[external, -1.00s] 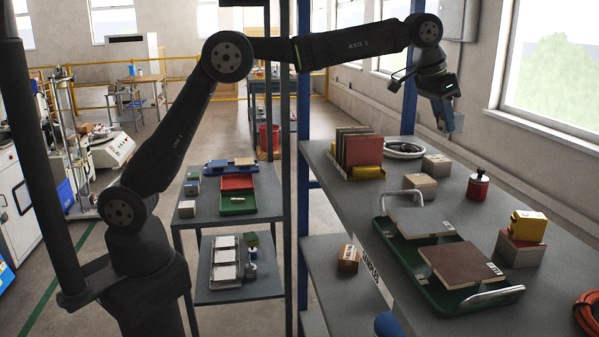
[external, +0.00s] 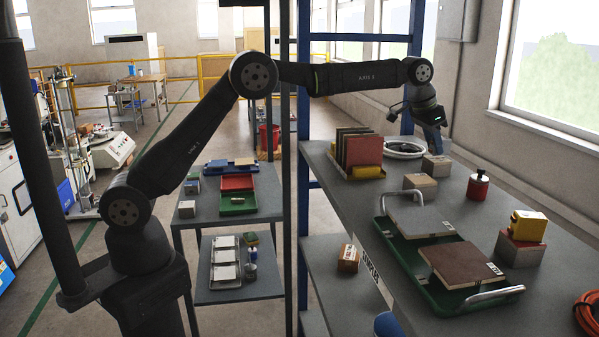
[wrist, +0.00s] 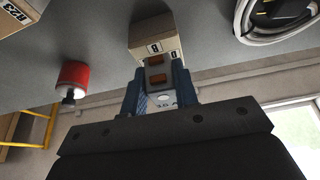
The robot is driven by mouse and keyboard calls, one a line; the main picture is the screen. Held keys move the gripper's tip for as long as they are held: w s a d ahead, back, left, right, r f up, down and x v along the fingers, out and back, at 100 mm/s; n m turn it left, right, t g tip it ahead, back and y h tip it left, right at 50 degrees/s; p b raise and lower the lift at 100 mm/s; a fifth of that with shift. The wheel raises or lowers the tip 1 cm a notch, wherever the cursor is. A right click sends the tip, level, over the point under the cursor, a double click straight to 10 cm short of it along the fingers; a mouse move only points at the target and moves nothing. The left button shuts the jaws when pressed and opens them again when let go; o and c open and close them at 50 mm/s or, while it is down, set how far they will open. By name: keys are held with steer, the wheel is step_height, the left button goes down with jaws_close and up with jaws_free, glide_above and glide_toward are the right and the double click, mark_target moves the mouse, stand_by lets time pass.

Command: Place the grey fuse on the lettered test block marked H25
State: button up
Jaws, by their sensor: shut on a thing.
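My gripper (external: 434,140) hangs over the far part of the bench, just above a pale test block (external: 436,166). In the wrist view my gripper's two blue fingers (wrist: 159,80) are shut on a grey piece with two orange-brown patches, which I take for the grey fuse (wrist: 157,69). The pale block (wrist: 155,42) shows just beyond the fingertips, with small black-and-white labels too unclear to read fully. I cannot tell whether the fuse touches it. A second pale test block (external: 420,187) stands nearer. I cannot read H25 on any block.
A coiled cable (external: 404,149) lies behind the pale block, and upright brown tiles (external: 358,150) stand left of it. A red weight with a black knob (external: 478,186) stands to the right. A green tray (external: 437,290) with tiles and raised handles fills the near bench.

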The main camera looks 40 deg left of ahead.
steer(key=shift+f, duration=0.5)
steer(key=o, duration=1)
steer(key=shift+f, duration=0.15)
steer(key=v, duration=1.2)
